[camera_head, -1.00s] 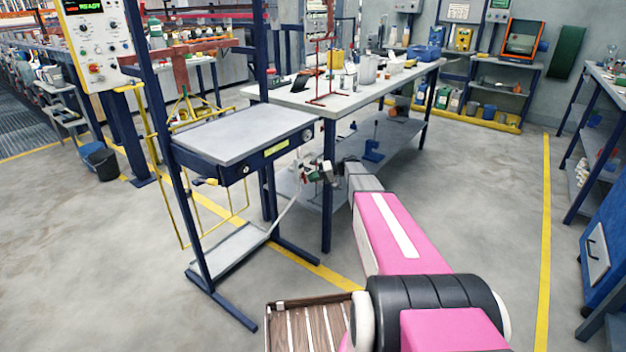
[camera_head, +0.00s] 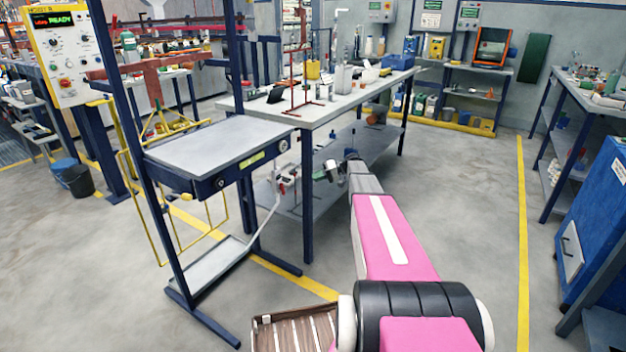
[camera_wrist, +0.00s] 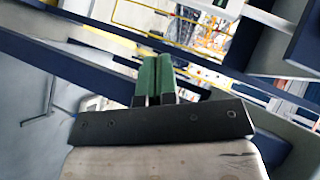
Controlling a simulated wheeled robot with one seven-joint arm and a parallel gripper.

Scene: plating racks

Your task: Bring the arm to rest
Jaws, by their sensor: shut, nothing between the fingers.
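My pink and white arm (camera_head: 391,235) reaches forward from the bottom of the head view, over the floor. My gripper (camera_head: 320,174) is at its far end, small in this view, in front of the workbench (camera_head: 230,104) and to the right of the rack stand (camera_head: 215,143). In the wrist view my gripper's green fingers (camera_wrist: 155,72) are side by side and shut, with nothing between them. Dark blue bars and a yellow frame show beyond them.
The stand's blue legs and lower tray (camera_head: 208,268) are left of my arm. A blue cabinet (camera_head: 590,225) and side bench (camera_head: 575,95) stand at the right. Open floor (camera_head: 470,200) lies between my arm and the yellow line. A slatted wooden surface (camera_head: 295,332) is at the bottom.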

